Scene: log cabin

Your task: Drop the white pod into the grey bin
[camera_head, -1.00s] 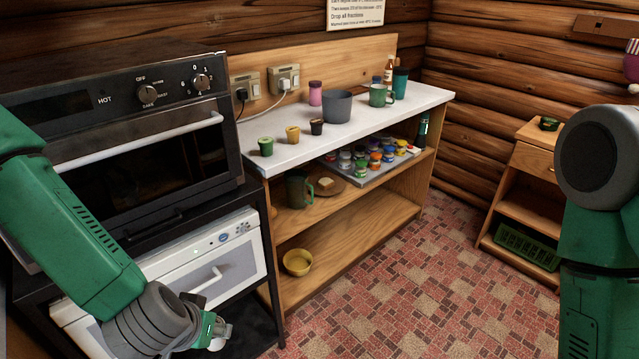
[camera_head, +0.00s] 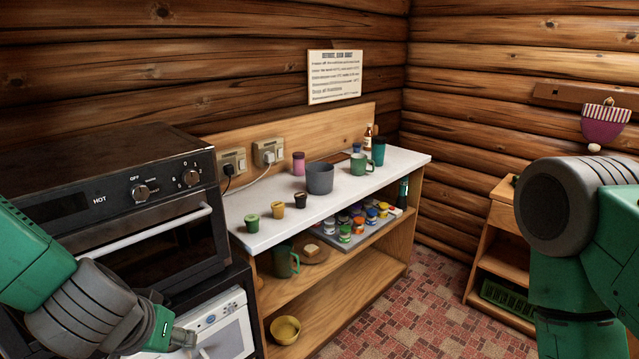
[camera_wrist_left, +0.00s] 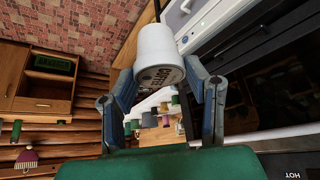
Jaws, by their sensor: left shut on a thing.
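The white pod (camera_wrist_left: 158,55) shows large in the left wrist view, with dark lettering on its end. My left gripper (camera_wrist_left: 165,88) is shut on it, one finger on each side. In the head view my left gripper (camera_head: 190,343) is at the lower left, in front of the white appliance and below the counter top; the pod cannot be made out clearly there. The grey bin (camera_head: 320,180) stands upright on the white counter, further back and to the right of my left gripper. My right arm shows at the right edge, but its gripper is out of view.
A green pod (camera_head: 252,224), a yellow pod (camera_head: 277,206) and a dark pod (camera_head: 301,200) stand on the counter (camera_head: 345,200) before the bin. A pink jar (camera_head: 298,163) and a green mug (camera_head: 362,164) flank it. The black oven (camera_head: 150,195) is at the left.

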